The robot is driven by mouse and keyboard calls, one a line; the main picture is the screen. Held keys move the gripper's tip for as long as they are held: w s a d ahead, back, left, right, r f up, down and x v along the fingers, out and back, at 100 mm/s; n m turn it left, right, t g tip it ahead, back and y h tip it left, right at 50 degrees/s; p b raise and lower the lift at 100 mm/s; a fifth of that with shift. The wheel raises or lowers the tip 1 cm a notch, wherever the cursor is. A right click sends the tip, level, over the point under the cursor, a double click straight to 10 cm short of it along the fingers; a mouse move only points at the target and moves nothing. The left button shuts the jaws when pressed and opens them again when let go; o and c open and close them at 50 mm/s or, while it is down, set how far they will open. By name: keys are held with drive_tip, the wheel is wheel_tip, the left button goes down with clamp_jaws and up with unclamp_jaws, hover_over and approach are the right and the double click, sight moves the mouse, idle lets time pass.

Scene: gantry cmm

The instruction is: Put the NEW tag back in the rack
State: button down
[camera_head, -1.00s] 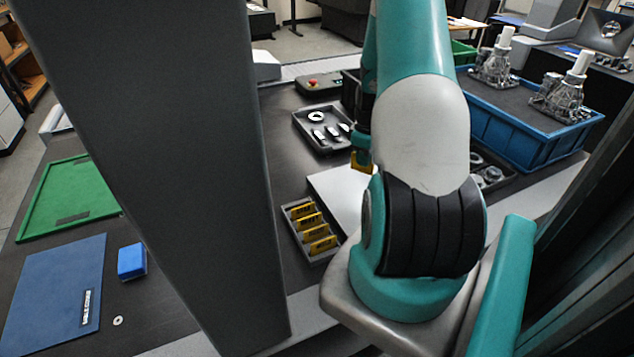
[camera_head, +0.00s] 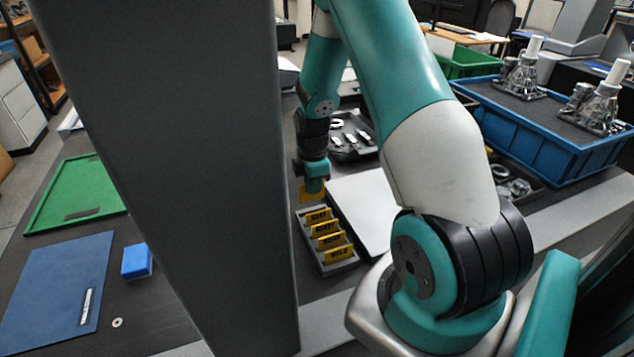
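My gripper (camera_head: 311,184) is at the end of the teal arm, above the far end of the rack. It is shut on a yellow tag (camera_head: 308,194), which hangs upright just beyond the rack. Whether the tag touches the rack cannot be told, and its lettering is not readable. The grey rack (camera_head: 343,266) holds several yellow tags with black print (camera_head: 335,254) standing in a row in its slots. The far slot lies just below and in front of the held tag. The gripper's fingers are small and partly hidden.
A pale flat plate (camera_head: 365,205) lies right of the rack. A dark tray (camera_head: 360,152) with small parts stands behind it. A dark grey column (camera_head: 185,180) rises left of the rack. A blue crate (camera_head: 540,143) with metal castings stands at the right.

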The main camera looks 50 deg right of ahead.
sight(314, 199)
drive_tip(key=shift+f, duration=0.15)
drive_tip(key=shift+f, duration=0.15)
drive_tip(key=shift+d+f+b, duration=0.2)
drive_tip(key=shift+f+b, duration=0.35)
drive_tip(key=shift+f, duration=0.3)
drive_tip(key=shift+f, duration=0.95)
idle(1.2)
drive_tip(key=shift+w+f+b, duration=0.1)
drive_tip(key=shift+f+b, duration=0.25)
drive_tip(key=shift+b, duration=0.1)
drive_tip(key=shift+f, duration=0.1)
idle(0.3)
drive_tip(key=shift+f+b, duration=0.35)
drive_tip(key=shift+f, duration=0.15)
